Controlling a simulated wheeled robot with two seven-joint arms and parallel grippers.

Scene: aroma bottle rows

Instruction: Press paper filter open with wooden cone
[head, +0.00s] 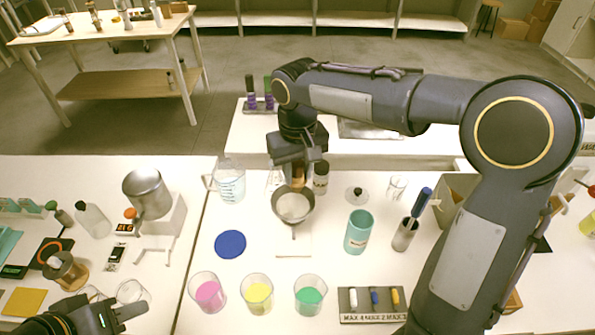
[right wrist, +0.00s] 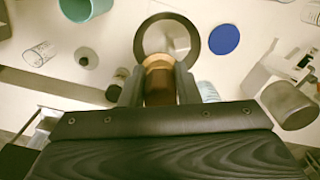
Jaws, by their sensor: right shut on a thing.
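My right gripper (head: 297,184) is shut on the wooden cone (head: 298,174), just behind and above the funnel (head: 293,218). In the right wrist view, the brown wooden cone (right wrist: 160,82) sits between the two fingers of the right gripper (right wrist: 159,84). The dark-rimmed funnel (right wrist: 194,39) lies beyond it, with a pale round inside that appears to be the paper filter (head: 292,207). The cone's tip is hidden, and I cannot tell whether it touches the filter. My left gripper (head: 122,314) is at the bottom left, near clear glasses; its finger gap is unclear.
A measuring jug (head: 229,184) and a dark bottle (head: 321,178) stand near the funnel. Cups of pink (head: 209,293), yellow (head: 257,294) and green (head: 309,296) liquid stand in front. A blue disc (head: 230,244) lies left, a teal cup (head: 359,232) stands right.

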